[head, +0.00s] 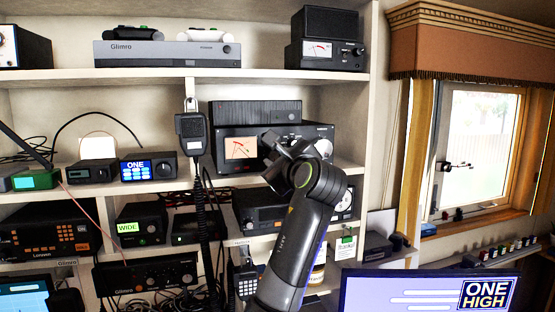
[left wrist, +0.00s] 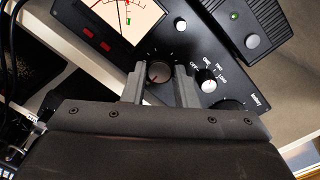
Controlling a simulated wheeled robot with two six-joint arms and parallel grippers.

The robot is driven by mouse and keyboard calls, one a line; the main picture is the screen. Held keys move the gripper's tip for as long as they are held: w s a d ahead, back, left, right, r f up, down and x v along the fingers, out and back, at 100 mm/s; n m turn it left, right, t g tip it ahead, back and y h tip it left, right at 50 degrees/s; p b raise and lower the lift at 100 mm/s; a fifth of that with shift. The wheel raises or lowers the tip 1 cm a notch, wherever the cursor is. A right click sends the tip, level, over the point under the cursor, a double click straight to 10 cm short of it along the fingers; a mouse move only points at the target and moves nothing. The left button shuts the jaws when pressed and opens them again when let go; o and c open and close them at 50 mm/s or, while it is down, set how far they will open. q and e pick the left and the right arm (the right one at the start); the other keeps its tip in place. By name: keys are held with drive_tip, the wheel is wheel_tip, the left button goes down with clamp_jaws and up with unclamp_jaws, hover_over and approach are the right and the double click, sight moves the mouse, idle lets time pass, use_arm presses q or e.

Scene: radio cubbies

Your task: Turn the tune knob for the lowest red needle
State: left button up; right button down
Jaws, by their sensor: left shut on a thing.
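A black tuner box (head: 300,131) stands on the middle shelf, with a lit cream meter (head: 240,149) on its left side. The meter also shows in the left wrist view (left wrist: 122,14), cut off at the top, with a red needle and a green mark. My left gripper (head: 277,147) is at the front of this box. In the left wrist view its fingers (left wrist: 159,80) are shut on a dark round knob (left wrist: 159,71) right of the meter. No label on this knob is readable. My right gripper is not in view.
In the left wrist view, a selector knob (left wrist: 206,77) and a part-hidden black knob (left wrist: 232,104) sit close to the right. A hand microphone (head: 193,133) hangs left of the box. A smaller meter box (head: 327,51) stands on the shelf above. A screen (head: 430,290) reads "ONE HIGH".

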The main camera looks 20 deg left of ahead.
use_arm(q)
drive_tip(key=n+p, duration=0.1)
drive_tip(key=n, duration=0.3)
drive_tip(key=shift+r+n, duration=0.1)
drive_tip(key=shift+n, duration=0.2)
drive_tip(key=n, duration=0.5)
drive_tip(key=shift+h, duration=0.3)
idle(0.4)
drive_tip(key=o, duration=1)
